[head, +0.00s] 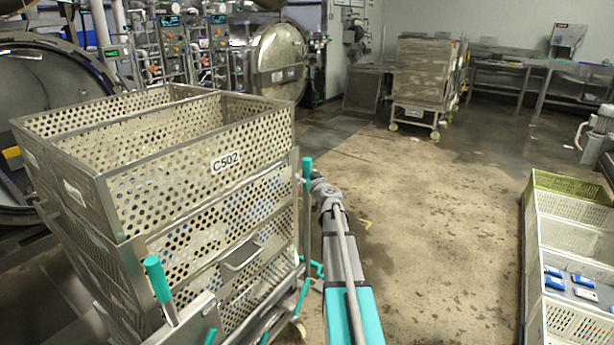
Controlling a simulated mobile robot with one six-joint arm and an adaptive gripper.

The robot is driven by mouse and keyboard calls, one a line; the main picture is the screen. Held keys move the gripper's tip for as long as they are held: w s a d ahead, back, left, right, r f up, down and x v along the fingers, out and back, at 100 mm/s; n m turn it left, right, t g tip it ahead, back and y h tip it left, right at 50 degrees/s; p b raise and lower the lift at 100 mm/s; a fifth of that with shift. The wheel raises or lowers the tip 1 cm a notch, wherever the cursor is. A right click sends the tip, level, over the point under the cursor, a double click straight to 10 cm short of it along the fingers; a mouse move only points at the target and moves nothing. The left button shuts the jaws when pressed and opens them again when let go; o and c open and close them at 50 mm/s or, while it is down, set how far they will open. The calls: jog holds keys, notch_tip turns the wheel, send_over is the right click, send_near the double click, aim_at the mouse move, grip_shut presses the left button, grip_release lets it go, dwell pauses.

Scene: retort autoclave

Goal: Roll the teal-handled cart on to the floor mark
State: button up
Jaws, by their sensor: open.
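The teal-handled cart (203,308) stands at the left, loaded with stacked perforated metal baskets (200,160) labelled C502. Its upright handles end in teal grips, one at the near left (157,279) and one at the right (307,170). My arm reaches forward from the bottom middle. My gripper (318,181) is at the right handle post, just below its teal grip; it is open, its fingers small and partly hidden, and I cannot tell whether they touch the post.
Round autoclave doors (280,60) and piping stand behind the cart. Another loaded cart (425,75) stands at the back. Steel tables (500,65) line the back right. Crates (565,240) with blue-and-white items stand at the right. The stained floor between is mostly clear.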

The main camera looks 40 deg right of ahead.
grip_shut()
jog(key=s, duration=0.1)
jog(key=s+d, duration=0.1)
jog(key=s, duration=0.1)
jog(key=s+d, duration=0.1)
jog(key=s, duration=0.1)
jog(key=shift+d, duration=0.2)
dwell(0.7)
jog(key=shift+s+r, duration=0.1)
jog(key=shift+c, duration=2.2)
grip_release()
jog(key=o, duration=0.4)
jog(key=shift+o, duration=0.2)
jog(key=shift+a, duration=0.1)
